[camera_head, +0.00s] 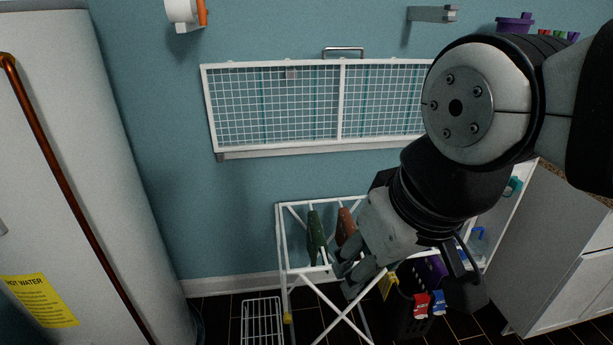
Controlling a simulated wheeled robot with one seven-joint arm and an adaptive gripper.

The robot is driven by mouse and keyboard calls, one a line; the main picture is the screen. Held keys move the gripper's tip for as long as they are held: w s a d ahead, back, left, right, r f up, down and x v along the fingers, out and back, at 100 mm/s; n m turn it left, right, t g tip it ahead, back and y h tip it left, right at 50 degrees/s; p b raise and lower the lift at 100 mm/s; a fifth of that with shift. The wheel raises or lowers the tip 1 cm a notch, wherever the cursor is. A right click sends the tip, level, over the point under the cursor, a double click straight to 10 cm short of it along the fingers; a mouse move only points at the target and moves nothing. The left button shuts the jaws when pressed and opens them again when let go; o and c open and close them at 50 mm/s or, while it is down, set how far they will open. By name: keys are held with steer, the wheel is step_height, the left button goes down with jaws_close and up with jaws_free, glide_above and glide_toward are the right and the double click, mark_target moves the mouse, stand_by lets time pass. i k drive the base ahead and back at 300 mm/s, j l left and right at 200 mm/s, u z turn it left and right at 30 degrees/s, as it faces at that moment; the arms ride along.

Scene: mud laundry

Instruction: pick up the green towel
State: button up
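The green towel (316,234) hangs over the left part of a white folding drying rack (281,250). A reddish-brown towel (346,226) hangs just to its right. My gripper (347,279) comes down from the upper right, below and to the right of the green towel in the picture. Its two fingers are apart, with nothing seen between them. It appears clear of the green towel, but the depth between them is hard to tell. My gripper and wrist hide the right part of the rack.
A water heater (60,180) with a copper pipe stands at the left. A white wire panel (275,105) is on the wall. A dark basket (412,312) with coloured items and a white cabinet (555,250) are at the right. A wire basket (262,322) is below.

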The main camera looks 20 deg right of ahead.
mark_target(315, 236)
steer(key=i+j+z, duration=0.55)
steer(key=j, duration=0.15)
steer(key=i+j+z, duration=0.25)
steer(key=j, duration=0.15)
steer(key=i+j+z, duration=0.25)
steer(key=j, duration=0.2)
steer(key=k, duration=0.05)
